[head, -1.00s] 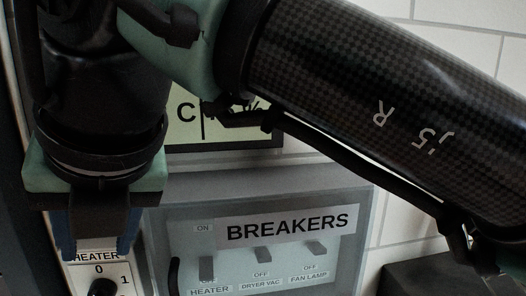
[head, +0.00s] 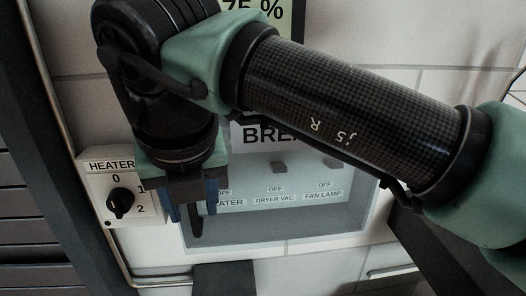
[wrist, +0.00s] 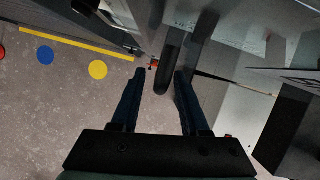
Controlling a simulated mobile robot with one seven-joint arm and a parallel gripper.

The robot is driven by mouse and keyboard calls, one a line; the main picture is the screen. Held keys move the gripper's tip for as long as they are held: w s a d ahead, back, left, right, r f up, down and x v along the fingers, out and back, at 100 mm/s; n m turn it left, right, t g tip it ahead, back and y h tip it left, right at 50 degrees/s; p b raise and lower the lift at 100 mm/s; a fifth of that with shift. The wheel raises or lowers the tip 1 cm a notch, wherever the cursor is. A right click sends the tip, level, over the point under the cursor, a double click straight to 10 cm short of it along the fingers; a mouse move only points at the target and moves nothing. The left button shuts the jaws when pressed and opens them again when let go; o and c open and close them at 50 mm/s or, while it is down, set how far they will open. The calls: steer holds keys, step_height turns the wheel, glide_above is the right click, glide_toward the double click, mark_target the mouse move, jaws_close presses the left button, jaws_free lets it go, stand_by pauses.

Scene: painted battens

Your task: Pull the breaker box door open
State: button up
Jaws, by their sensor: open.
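The breaker box door (head: 300,222) is a grey, see-through panel on the tiled wall and looks shut. Switches show through it, with labels reading OFF. Its dark upright handle (head: 196,226) is at the left edge. My gripper (head: 193,213) is open and hangs at this handle, a blue finger on either side. In the wrist view the handle (wrist: 168,78) shows as a dark rounded bar between the fingertips of my gripper (wrist: 160,74), closer to the right one. Contact cannot be told. My arm hides the door's upper part and much of the BREAKERS label.
A HEATER dial box (head: 121,186) with a black knob is just left of my gripper. A display reading 75 % (head: 285,10) is above. A metal conduit (head: 62,105) runs down the left. The wrist view shows floor with a yellow line (wrist: 80,45) and coloured dots.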

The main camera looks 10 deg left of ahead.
steer(key=shift+f, duration=0.35)
jaws_close()
steer(key=shift+w, duration=0.1)
stand_by(1.1)
